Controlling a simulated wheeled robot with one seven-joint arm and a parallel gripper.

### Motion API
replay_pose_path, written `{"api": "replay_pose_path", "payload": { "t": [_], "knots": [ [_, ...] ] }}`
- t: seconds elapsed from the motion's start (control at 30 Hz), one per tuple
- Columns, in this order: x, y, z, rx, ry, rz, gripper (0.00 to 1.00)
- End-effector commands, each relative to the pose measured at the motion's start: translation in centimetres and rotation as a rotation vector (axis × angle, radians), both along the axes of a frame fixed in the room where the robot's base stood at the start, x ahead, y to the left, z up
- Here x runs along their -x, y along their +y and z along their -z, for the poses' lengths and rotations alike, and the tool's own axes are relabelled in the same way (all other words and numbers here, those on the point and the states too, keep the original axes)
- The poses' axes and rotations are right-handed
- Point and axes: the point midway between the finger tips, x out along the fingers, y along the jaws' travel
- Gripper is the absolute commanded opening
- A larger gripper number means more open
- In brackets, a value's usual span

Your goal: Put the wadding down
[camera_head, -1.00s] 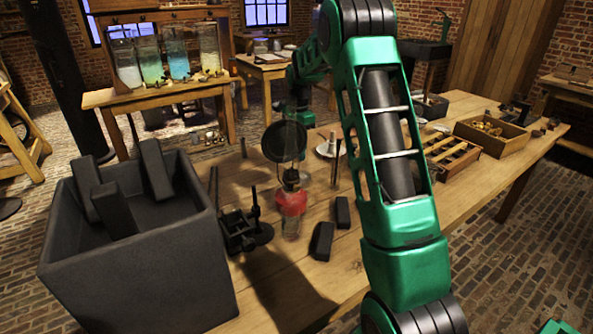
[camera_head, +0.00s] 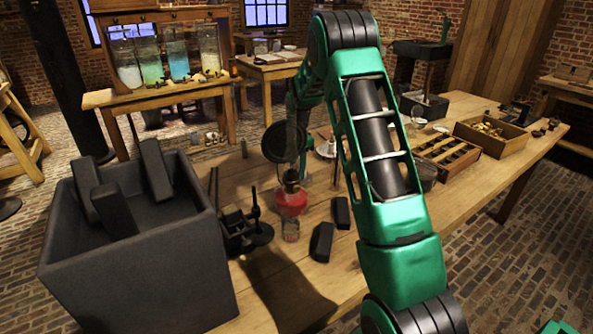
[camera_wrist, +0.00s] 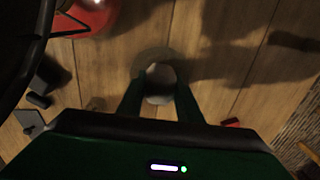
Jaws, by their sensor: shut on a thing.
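In the wrist view, my gripper (camera_wrist: 158,104) points down at the wooden bench, its two dark fingers close together. Between the fingertips is a pale, rounded piece, which I take to be the wadding (camera_wrist: 158,82). A greyish ring shows around and beyond it; I cannot tell whether this is a glass rim or a shadow, nor whether the wadding touches anything below. In the head view, my arm hides much of the bench, and I cannot make out the wadding or the fingertips clearly.
A red lamp (camera_head: 290,203) stands beside a dark round disc (camera_head: 284,142). A small glass (camera_head: 291,231) and black blocks (camera_head: 322,242) are in front. A large grey bin (camera_head: 150,275) stands left. Wooden trays (camera_head: 490,134) lie right. Bare bench shows at front centre.

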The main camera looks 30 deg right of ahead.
Motion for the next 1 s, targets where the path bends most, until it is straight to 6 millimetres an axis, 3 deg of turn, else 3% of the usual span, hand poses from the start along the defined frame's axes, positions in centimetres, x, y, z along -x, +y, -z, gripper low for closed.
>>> {"api": "replay_pose_path", "payload": {
  "t": [0.03, 0.07, 0.13, 0.43, 0.57, 1.0],
  "knots": [
    [0.0, 0.0, 0.1, 0.000, 0.001, 0.000, 0.11],
    [0.0, 0.0, 0.1, 0.000, 0.001, 0.000, 0.37],
    [0.0, 0.0, 0.1, 0.000, 0.001, 0.000, 0.51],
    [0.0, 0.0, 0.0, 0.000, 0.000, 0.000, 0.51],
    [0.0, -0.1, -0.9, 0.000, -0.002, 0.000, 0.51],
    [0.0, -0.2, -9.0, 0.001, -0.003, 0.002, 0.51]
  ]
}}
